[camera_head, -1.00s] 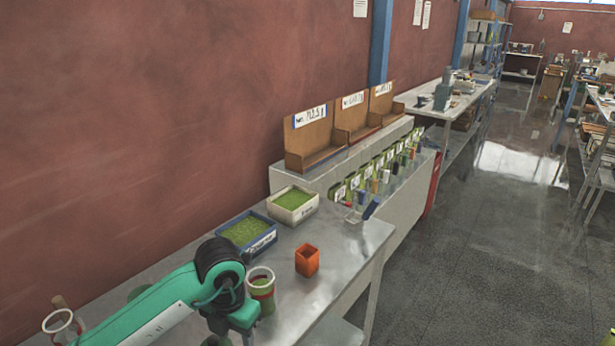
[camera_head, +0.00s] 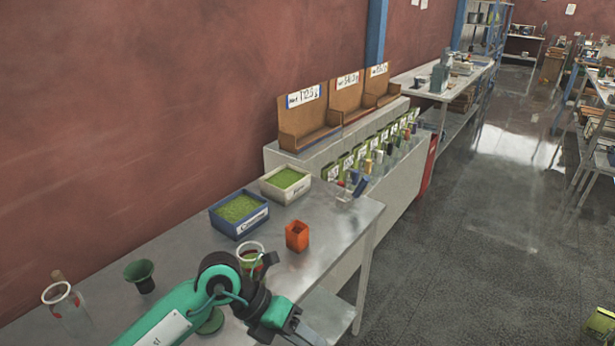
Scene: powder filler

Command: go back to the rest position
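My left arm comes in from the lower left, and its gripper (camera_head: 296,330) is low over the front edge of the table (camera_head: 335,228). The fingers are dark and partly cut by the frame's bottom edge, so I cannot tell whether they are open or shut. A white-rimmed cup (camera_head: 250,250) stands just behind my wrist, partly hidden by it. An orange square cup (camera_head: 297,236) stands beyond, apart from the gripper. My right gripper is not in view.
A blue bin (camera_head: 225,228) and a white bin (camera_head: 272,193) of green powder stand at the back. A dark green funnel (camera_head: 139,284) and a glass jar (camera_head: 72,313) stand at the left. Shelves with several bottles lie beyond.

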